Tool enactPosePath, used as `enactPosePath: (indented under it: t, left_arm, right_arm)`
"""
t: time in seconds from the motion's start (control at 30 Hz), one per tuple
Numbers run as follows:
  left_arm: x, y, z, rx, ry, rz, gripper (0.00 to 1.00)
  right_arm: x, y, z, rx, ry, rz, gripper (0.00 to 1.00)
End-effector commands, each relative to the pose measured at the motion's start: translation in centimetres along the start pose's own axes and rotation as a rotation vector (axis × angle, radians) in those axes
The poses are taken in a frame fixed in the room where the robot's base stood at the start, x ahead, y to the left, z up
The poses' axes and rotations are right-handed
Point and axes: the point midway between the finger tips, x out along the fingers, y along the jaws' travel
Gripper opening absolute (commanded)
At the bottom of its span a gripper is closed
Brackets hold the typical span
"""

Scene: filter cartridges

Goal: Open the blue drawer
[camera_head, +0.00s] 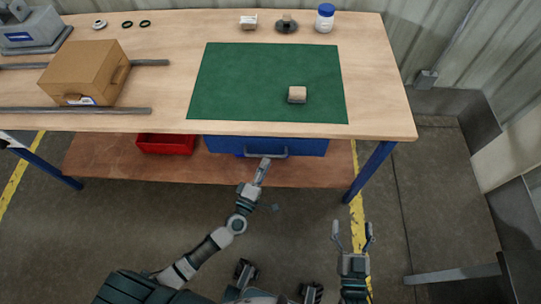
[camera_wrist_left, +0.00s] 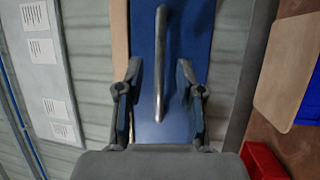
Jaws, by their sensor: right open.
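The blue drawer (camera_head: 308,146) sits under the front edge of the workbench and looks shut. Its grey bar handle (camera_head: 280,155) runs across its front. My left gripper (camera_head: 264,164) is at the left part of the handle. In the left wrist view, the handle (camera_wrist_left: 160,70) stands between the two open fingers of my left gripper (camera_wrist_left: 159,75), with a gap on both sides, against the blue drawer front (camera_wrist_left: 184,18). My right gripper (camera_head: 353,228) is open and empty, over the floor to the right, well away from the drawer.
On the workbench (camera_head: 385,100) are a green mat (camera_head: 230,90) with a small tan-topped block (camera_head: 297,94), a cardboard box (camera_head: 85,72) and a white bottle with a blue lid (camera_head: 325,18). A red bin (camera_head: 166,144) stands on the lower shelf, left of the drawer.

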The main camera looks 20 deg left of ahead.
Motion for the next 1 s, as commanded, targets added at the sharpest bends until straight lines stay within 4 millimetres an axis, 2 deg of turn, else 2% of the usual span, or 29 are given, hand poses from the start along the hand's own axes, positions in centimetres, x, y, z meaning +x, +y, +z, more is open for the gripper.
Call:
enactPosePath:
  t: [0.1,0.23,0.6,0.63,0.77,1.0]
  left_arm:
    - [2.1,0.0,-0.1,0.001,0.001,0.002,0.37]
    - [3.5,0.0,0.2,0.004,-0.001,0.0,0.37]
    - [4.1,0.1,0.4,0.007,-0.001,-0.001,0.37]
    - [4.1,0.0,0.3,0.006,-0.001,-0.001,0.32]
    - [4.1,0.0,0.1,0.003,0.0,-0.001,0.0]
    - [4.0,-0.1,-0.2,0.005,0.006,-0.001,0.0]
  right_arm:
    - [0.0,0.0,0.1,0.001,-0.002,0.0,0.82]
    - [0.0,0.0,0.0,0.003,0.002,0.001,0.82]
    - [0.0,-0.1,-0.1,0.002,0.009,0.0,0.82]
    - [0.0,0.0,-0.1,0.002,0.009,0.0,0.82]
    - [0.0,0.0,-0.1,-0.001,0.007,-0.002,0.82]
    - [0.0,-0.1,0.0,0.0,0.005,-0.002,0.82]
